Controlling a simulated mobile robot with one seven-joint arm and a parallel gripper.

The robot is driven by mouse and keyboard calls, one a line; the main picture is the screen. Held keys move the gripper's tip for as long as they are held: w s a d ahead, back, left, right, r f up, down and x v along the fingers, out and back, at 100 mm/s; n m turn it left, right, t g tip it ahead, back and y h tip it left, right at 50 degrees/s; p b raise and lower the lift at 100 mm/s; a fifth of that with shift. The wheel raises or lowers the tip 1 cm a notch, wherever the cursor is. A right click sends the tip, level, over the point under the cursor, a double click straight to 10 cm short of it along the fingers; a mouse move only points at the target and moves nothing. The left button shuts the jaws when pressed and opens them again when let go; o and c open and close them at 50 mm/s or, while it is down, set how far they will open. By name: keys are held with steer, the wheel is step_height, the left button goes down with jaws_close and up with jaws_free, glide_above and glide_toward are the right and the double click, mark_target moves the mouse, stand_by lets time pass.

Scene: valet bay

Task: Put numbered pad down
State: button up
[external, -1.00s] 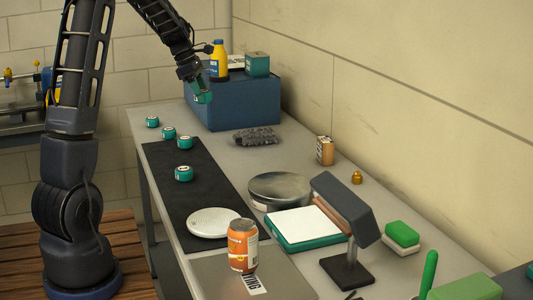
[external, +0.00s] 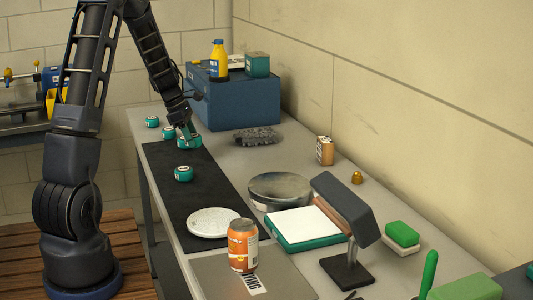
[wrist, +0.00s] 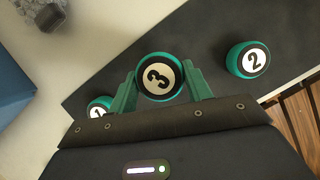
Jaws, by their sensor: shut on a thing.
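My gripper (external: 189,143) is low over the far part of the black mat (external: 212,182). In the wrist view its teal fingers (wrist: 160,88) are shut on a round teal pad marked 3 (wrist: 158,76). I cannot tell whether this pad touches the mat. A pad marked 2 (wrist: 248,60) lies to its right in the wrist view. Another pad (wrist: 97,108) is partly hidden at the left finger, its number unclear. In the external view, loose pads sit in front of the gripper (external: 184,174), just left of it (external: 167,133) and at the far left (external: 152,121).
A blue box (external: 240,102) with a yellow bottle (external: 218,60) and a teal block (external: 257,64) on top stands behind the gripper. A grey fuzzy object (external: 257,136) lies to its right. A white disc (external: 213,222) and an orange can (external: 242,246) are nearer.

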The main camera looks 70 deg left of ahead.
mark_target(190, 163)
steer(key=shift+f, duration=2.7)
steer(key=shift+f, duration=0.1)
steer(key=o, duration=0.9)
steer(key=shift+o, duration=0.2)
steer(key=v, duration=1.2)
